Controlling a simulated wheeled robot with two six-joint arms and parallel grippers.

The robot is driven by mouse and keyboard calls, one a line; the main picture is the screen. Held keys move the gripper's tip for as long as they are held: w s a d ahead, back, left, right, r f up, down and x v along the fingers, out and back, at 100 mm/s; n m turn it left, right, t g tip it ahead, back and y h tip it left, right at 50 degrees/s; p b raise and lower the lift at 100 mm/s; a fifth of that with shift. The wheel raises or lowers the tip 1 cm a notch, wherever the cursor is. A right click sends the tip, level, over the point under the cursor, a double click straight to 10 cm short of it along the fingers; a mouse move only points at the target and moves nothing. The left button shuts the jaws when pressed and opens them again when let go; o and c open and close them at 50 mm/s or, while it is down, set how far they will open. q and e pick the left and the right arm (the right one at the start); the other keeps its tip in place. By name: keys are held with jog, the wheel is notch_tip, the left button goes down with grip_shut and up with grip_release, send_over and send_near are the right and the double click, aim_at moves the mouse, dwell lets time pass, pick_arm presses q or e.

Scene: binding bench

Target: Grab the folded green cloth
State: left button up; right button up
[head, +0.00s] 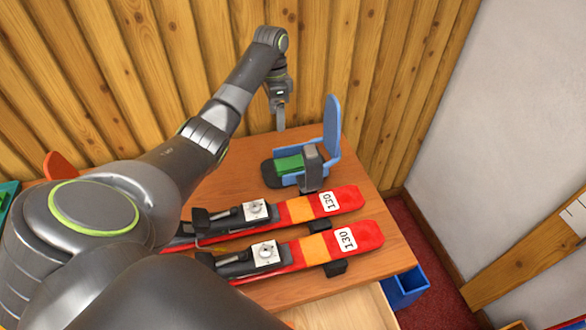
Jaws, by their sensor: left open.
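The folded green cloth (290,163) lies in a blue chair-shaped holder (331,128) at the back right of the wooden bench. A dark upright part of the holder stands at the cloth's right. My left gripper (281,122) points down above and behind the cloth, apart from it. It is open and seen edge-on, with nothing visible between its fingers. My right gripper is not in the picture.
Two red-and-orange skis (296,210) (318,248) marked 130 lie with bindings across the front of the bench (235,187). A plank wall (330,55) closes the back. A blue bin (405,288) stands below the right edge.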

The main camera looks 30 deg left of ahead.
pick_arm(q)
jog(key=b, duration=0.6)
send_near(280, 164)
notch_tip(280, 164, down, 2)
jog(key=shift+w+f+p, duration=0.1)
jog(key=shift+f+p, duration=0.05)
jog(key=shift+p, duration=0.15)
jog(key=shift+s+d+f, duration=0.1)
jog(key=shift+f, duration=0.95)
jog(key=shift+s+d+f, duration=0.1)
jog(key=shift+d+f, duration=0.05)
jog(key=shift+f, duration=0.9)
jog(key=shift+s+d+f, duration=0.1)
jog(key=shift+f, duration=1)
jog(key=c, duration=0.7)
jog(key=shift+c, duration=0.2)
